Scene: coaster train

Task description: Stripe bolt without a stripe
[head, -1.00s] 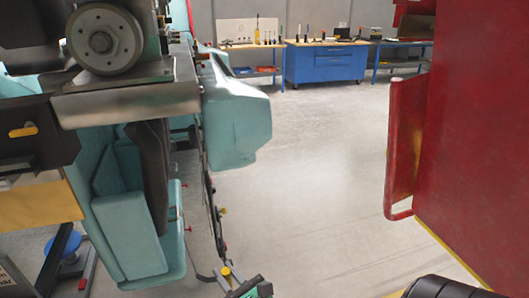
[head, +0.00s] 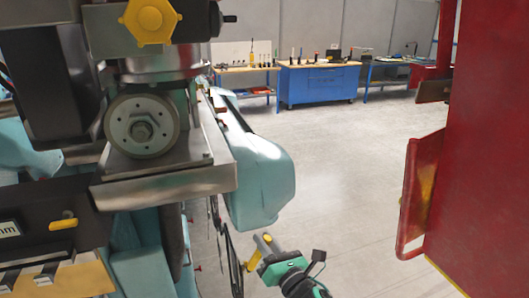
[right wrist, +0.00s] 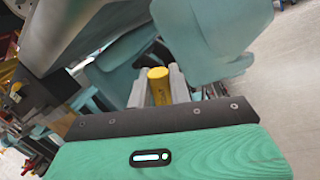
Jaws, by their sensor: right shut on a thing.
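My right gripper (head: 262,250) is low in the middle of the head view, its arm coming from the bottom right. It is shut on a yellow cylindrical marker (head: 254,259), which also shows between its grey fingers in the right wrist view (right wrist: 158,84). The gripper is in open space, right of and below the coaster train's wheel unit. On that unit, a grey wheel (head: 120,117) has a hex bolt (head: 142,129) at its centre; I can make out no stripe on it. Above it is a yellow hex-shaped part (head: 150,20). My left gripper is not in view.
The teal train body (head: 262,185) lies behind the wheel unit. A metal bracket (head: 170,183) juts out below the wheel. A red cabinet (head: 480,150) with a handle stands at the right. Blue workbenches (head: 318,84) are at the back. The floor between is clear.

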